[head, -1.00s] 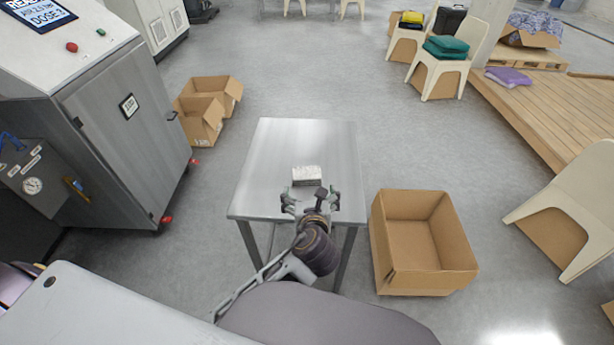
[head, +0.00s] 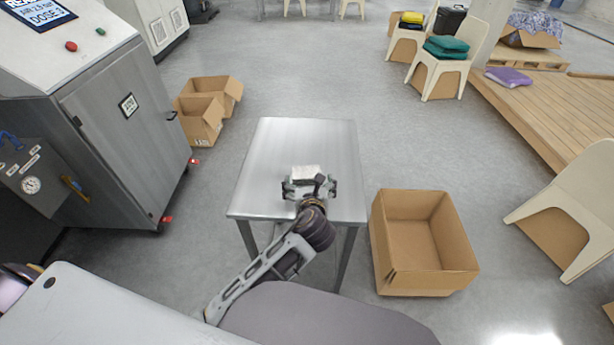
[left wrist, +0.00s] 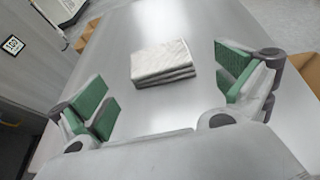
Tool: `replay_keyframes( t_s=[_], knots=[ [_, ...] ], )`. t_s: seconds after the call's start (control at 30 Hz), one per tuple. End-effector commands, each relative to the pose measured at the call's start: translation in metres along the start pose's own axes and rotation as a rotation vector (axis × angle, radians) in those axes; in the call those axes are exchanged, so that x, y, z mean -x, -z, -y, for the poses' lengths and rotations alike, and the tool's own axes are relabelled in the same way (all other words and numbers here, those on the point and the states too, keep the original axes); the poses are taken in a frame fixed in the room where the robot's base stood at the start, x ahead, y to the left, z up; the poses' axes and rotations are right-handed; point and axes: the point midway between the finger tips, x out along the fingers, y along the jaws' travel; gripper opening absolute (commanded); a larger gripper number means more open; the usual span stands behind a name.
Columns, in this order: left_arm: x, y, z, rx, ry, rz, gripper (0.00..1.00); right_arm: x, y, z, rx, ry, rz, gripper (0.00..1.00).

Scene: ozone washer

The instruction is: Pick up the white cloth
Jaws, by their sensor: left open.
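The white cloth (head: 306,172) lies folded in a small stack on the steel table (head: 298,139). In the left wrist view the cloth (left wrist: 162,62) shows several layers and lies ahead of the fingers, between their lines. My left gripper (head: 309,187) is open just at the near side of the cloth. In the left wrist view its green-padded fingers (left wrist: 165,88) are spread wide, with nothing between the pads. The gripper hides the near part of the cloth in the head view. My right gripper is not in view.
An open cardboard box (head: 424,243) stands on the floor right of the table. A steel washer cabinet (head: 120,120) stands at the left, with smaller open boxes (head: 207,108) beside it. The tabletop around the cloth is clear.

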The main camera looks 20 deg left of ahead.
Motion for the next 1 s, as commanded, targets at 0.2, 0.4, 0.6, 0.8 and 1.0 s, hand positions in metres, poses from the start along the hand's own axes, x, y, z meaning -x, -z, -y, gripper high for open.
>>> replay_keyframes(
  t_s=[0.2, 0.4, 0.6, 0.8, 1.0],
  knots=[
    [-0.020, 0.000, 0.000, 0.000, -0.001, 0.001, 1.00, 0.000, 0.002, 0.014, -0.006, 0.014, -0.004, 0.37],
    [-0.022, 0.000, 0.000, 0.000, -0.001, 0.000, 1.00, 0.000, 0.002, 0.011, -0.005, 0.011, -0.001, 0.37],
    [-0.022, 0.000, 0.000, 0.000, -0.001, 0.000, 1.00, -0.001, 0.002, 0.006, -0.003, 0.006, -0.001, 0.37],
    [-0.033, 0.001, -0.001, 0.000, -0.002, -0.001, 1.00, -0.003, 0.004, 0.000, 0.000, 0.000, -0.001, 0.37],
    [-0.055, 0.001, -0.002, 0.000, -0.002, 0.000, 1.00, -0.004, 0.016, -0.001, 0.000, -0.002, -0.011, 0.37]
  ],
)
